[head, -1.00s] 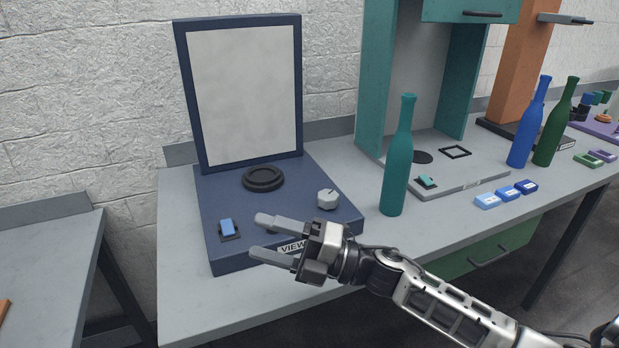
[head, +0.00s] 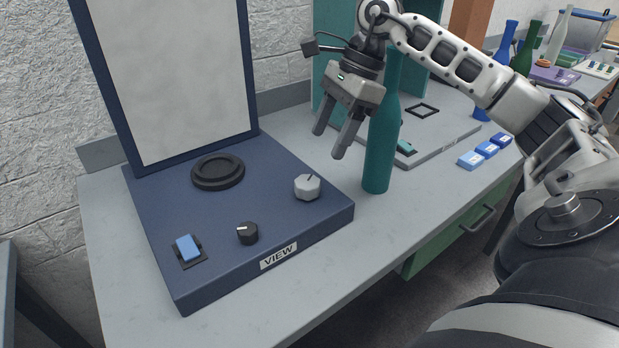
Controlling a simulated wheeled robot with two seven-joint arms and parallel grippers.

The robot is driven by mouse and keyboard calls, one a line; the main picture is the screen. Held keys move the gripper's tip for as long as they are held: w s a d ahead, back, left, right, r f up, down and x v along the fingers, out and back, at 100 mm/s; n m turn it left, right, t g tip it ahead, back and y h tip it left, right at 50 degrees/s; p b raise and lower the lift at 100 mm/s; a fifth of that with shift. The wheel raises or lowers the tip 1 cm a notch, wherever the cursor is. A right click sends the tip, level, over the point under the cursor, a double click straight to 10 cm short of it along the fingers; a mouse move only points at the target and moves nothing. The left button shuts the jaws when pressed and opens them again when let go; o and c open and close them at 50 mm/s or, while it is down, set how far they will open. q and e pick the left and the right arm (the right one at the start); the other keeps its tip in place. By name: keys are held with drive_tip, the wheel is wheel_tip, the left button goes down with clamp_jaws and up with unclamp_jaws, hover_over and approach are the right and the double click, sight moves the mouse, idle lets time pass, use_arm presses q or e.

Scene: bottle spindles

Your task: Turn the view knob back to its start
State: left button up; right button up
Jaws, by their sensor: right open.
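The blue view station (head: 210,262) has a base with a VIEW label (head: 278,256) on its front edge and a pale upright panel (head: 172,75) behind. A light grey knob (head: 307,187) with a dark pointer line sits at its right. A smaller black knob (head: 247,233) with a white mark sits near the label. I cannot tell which one is the view knob. My right gripper (head: 336,144) is open and empty, pointing down above and to the right of the grey knob, touching neither knob. My left gripper is not in view.
A blue rocker switch (head: 187,247) and a round black pad (head: 218,171) are on the base. Blue blocks (head: 470,160) lie to the right. The table front (head: 350,260) is clear.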

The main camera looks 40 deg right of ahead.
sight(309, 181)
drive_tip(key=x, duration=0.9)
drive_tip(key=shift+w+a+f, duration=0.15)
drive_tip(key=shift+f, duration=0.1)
drive_tip(key=c, duration=1)
